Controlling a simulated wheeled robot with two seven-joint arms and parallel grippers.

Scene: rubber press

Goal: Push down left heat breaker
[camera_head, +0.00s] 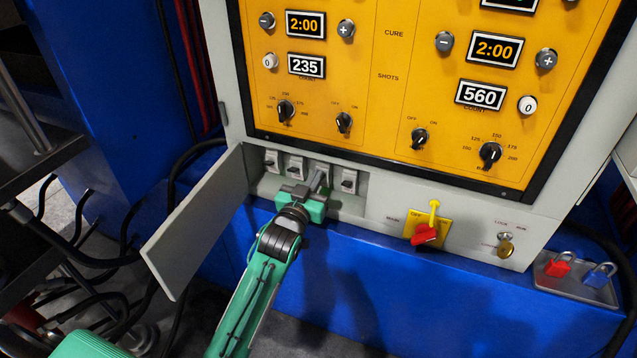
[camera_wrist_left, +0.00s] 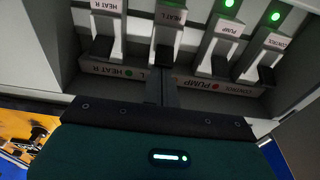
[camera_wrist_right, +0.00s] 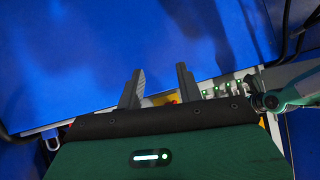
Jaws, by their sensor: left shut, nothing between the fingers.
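The left heat breaker, labelled HEAT L (camera_wrist_left: 170,17), is the second from the left in the left wrist view. In the head view it is the third breaker (camera_head: 322,167) in the open recess, partly covered by my gripper. My left gripper (camera_head: 318,182) is shut and empty. In the left wrist view its fingertips (camera_wrist_left: 161,88) are right at the black lever of HEAT L, apparently in contact, though I cannot tell for sure. My right gripper (camera_wrist_right: 160,74) is open and empty in the right wrist view, out of the head view.
HEAT R (camera_wrist_left: 103,22) is on one side of HEAT L; PUMP (camera_wrist_left: 222,35) and CONTROL (camera_wrist_left: 270,50) are on the other, with green lights lit. An open grey door (camera_head: 195,220) stands left of my arm. A yellow-red switch (camera_head: 425,234) is to the right.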

